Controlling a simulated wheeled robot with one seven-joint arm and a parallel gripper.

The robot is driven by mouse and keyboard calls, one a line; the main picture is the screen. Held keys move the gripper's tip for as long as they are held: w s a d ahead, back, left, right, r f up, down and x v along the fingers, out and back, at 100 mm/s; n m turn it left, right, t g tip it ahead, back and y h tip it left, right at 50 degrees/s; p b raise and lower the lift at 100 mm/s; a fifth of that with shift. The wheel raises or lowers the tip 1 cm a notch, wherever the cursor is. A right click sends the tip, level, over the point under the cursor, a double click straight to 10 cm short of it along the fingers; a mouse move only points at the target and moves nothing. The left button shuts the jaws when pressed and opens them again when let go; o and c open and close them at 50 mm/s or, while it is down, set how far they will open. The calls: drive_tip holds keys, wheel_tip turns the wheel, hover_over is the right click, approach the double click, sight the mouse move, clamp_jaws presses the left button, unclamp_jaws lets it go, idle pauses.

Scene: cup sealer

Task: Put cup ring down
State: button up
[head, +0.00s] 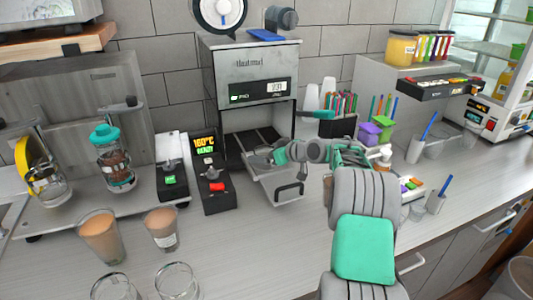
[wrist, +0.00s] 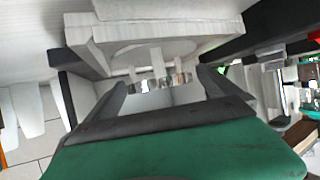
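The cup sealer (head: 250,75) stands against the back wall. A light grey drawer-like holder (head: 273,188) with a dark handle (head: 291,188) sticks out of its front. My gripper (head: 266,156) is at this holder, reaching in from the right. In the wrist view, a pale slab (wrist: 215,28) with a round recess lies just beyond the fingers, probably the cup ring's part of the holder. My gripper (wrist: 162,82) shows two dark fingers wide apart. Small pale and shiny parts show between them, and I cannot tell whether they touch the fingers. The ring itself is not clearly made out.
A control box (head: 211,170) reading 160°C stands left of the holder. Two filled cups (head: 101,237) (head: 162,230) and two clear ones stand front left. A purple box (head: 369,132) and a green box (head: 382,125) are right of the sealer. The counter's front middle is clear.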

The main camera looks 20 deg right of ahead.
drive_tip(key=shift+r+p, duration=0.3)
drive_tip(key=shift+s+d+r, duration=0.1)
drive_tip(key=shift+s+r, duration=0.05)
drive_tip(key=shift+r, duration=0.05)
drive_tip(key=b+v, duration=0.2)
drive_tip(key=v, duration=0.9)
drive_tip(key=shift+s, duration=0.3)
